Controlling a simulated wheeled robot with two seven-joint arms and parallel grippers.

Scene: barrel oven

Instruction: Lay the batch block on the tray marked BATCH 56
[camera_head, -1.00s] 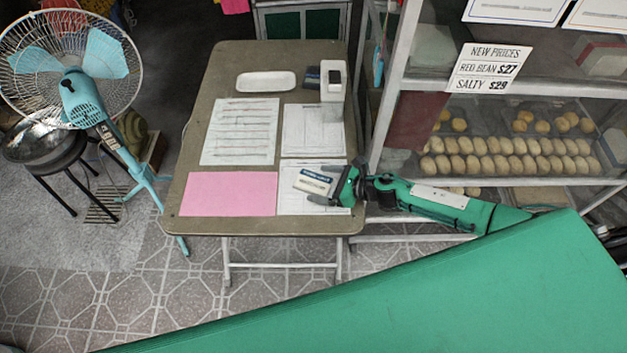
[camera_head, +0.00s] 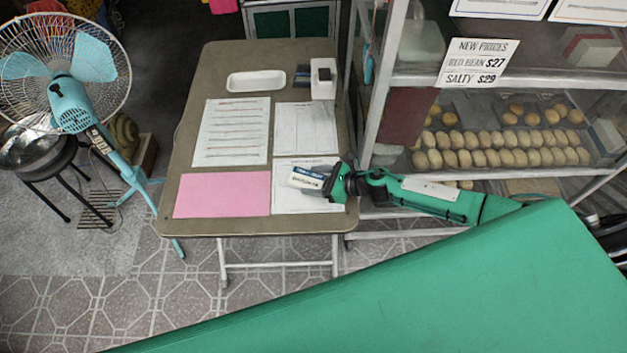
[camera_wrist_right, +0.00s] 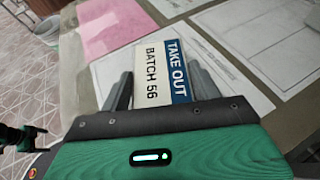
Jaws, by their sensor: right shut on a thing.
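The batch block (camera_head: 308,179) is white with a blue strip; in the right wrist view the block (camera_wrist_right: 148,72) reads BATCH 56 and TAKE OUT. My right gripper (camera_head: 332,182) is shut on it, with one grey finger on each side. The block is over the lower right paper sheet on the table; I cannot tell whether it touches the sheet. A white, empty tray (camera_head: 256,81) lies at the back of the table, apart from the block. I can read no marking on it. My left gripper is not recognisable in these views.
The folding table (camera_head: 215,180) bears a pink sheet (camera_head: 222,195), printed papers (camera_head: 232,132) and a white-and-black device (camera_head: 323,80) right of the tray. A glass rack of buns (camera_head: 500,148) stands to the right, a fan (camera_head: 65,75) to the left.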

